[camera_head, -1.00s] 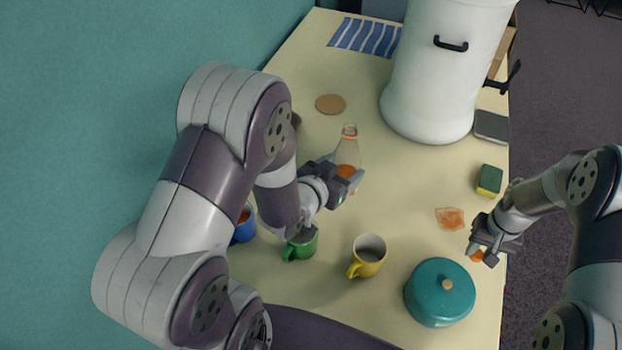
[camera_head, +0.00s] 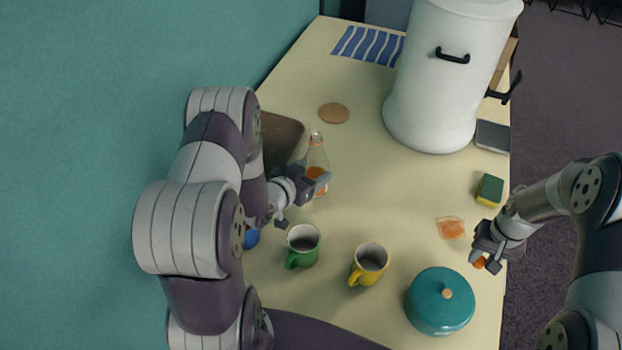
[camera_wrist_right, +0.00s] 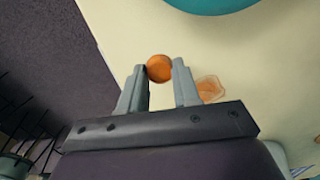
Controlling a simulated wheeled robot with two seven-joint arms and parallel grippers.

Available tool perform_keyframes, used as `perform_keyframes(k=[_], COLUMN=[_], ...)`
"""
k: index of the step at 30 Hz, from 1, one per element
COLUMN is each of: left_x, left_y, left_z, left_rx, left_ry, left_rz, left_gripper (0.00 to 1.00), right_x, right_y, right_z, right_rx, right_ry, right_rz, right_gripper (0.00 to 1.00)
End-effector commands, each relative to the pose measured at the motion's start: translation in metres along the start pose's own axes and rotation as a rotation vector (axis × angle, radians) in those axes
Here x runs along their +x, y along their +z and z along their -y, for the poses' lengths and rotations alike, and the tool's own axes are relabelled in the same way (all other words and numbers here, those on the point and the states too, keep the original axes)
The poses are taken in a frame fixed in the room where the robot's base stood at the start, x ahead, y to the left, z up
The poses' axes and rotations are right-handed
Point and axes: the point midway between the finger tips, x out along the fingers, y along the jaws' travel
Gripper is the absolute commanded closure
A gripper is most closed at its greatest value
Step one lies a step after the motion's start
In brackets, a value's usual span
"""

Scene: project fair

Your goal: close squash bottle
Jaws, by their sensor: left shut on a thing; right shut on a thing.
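The squash bottle (camera_head: 316,158) is clear with orange liquid in its lower part, and its neck shows no cap. My left gripper (camera_head: 319,184) is shut on the bottle's lower body and holds it nearly upright at the left of the table; whether it touches the table I cannot tell. The orange cap (camera_head: 479,263) is in my right gripper (camera_head: 477,258), near the table's right edge. In the right wrist view, the round cap (camera_wrist_right: 159,68) sits between the fingertips of the right gripper (camera_wrist_right: 160,76).
An orange puddle-like patch (camera_head: 450,228) lies near the right gripper. A teal pot (camera_head: 440,302), yellow mug (camera_head: 369,262) and green mug (camera_head: 303,245) stand in front. A sponge (camera_head: 489,190) and large white dispenser (camera_head: 432,100) are behind. The middle of the table is clear.

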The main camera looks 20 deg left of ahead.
Motion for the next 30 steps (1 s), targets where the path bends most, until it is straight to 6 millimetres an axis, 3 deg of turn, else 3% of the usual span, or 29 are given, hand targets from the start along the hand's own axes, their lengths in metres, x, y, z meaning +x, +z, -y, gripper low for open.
perform_keyframes(k=[6, 19, 20, 21, 30], left_x=[0.01, 0.013, 0.012, 0.012, 0.011], left_y=[0.026, 0.033, 0.032, 0.031, 0.03], left_z=[0.0, 0.0, -0.001, -0.001, -0.001], left_rx=[-0.001, 0.001, 0.0, 0.0, 0.0], left_ry=[0.0, -0.001, -0.001, -0.001, 0.0], left_rz=[0.002, 0.001, 0.001, 0.002, 0.002], left_gripper=[1.0, 1.0, 0.23, 0.1, 0.07], right_x=[-0.005, 0.0, -0.001, -0.002, -0.003], right_y=[0.0, 0.0, 0.0, 0.0, 0.0], right_z=[0.0, 0.0, 0.0, 0.0, 0.0], right_rx=[0.0, 0.0, 0.0, 0.0, 0.0], right_ry=[0.0, 0.0, 0.0, 0.0, 0.0], right_rz=[0.0, 0.0, 0.0, 0.0, 0.0], right_gripper=[0.96, 0.96, 0.96, 0.96, 0.96])
